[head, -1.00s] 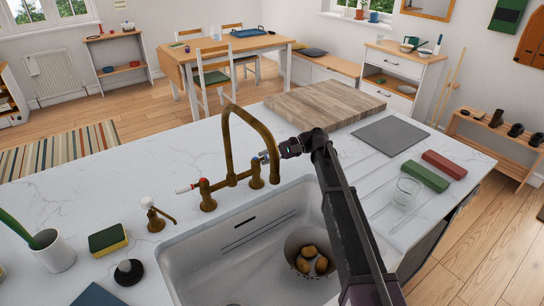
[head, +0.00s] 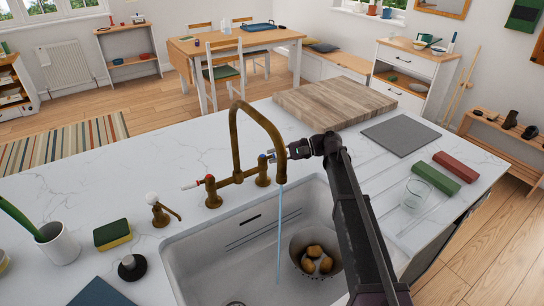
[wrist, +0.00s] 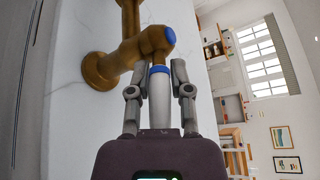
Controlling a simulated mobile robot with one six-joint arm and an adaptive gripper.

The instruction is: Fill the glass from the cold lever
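The brass tap (head: 236,140) stands behind the sink, and a thin stream of water (head: 280,230) falls from its spout into the sink. The cold lever (wrist: 160,97) is white with a blue band and a blue cap on its brass valve. My gripper (wrist: 160,72) has a finger on each side of this lever, close against it. In the head view my gripper (head: 290,152) is at the tap's right side, partly covering the lever. The clear glass (head: 416,193) stands upright on the counter at the right, apart from the stream, and looks empty.
The white sink (head: 215,262) holds a colander (head: 298,245) with several potatoes, right of the stream. The red-marked lever (head: 192,185) is at the tap's left. Green (head: 436,178) and red (head: 456,166) blocks lie beside the glass. A soap dispenser (head: 159,212) and sponge (head: 112,234) stand left.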

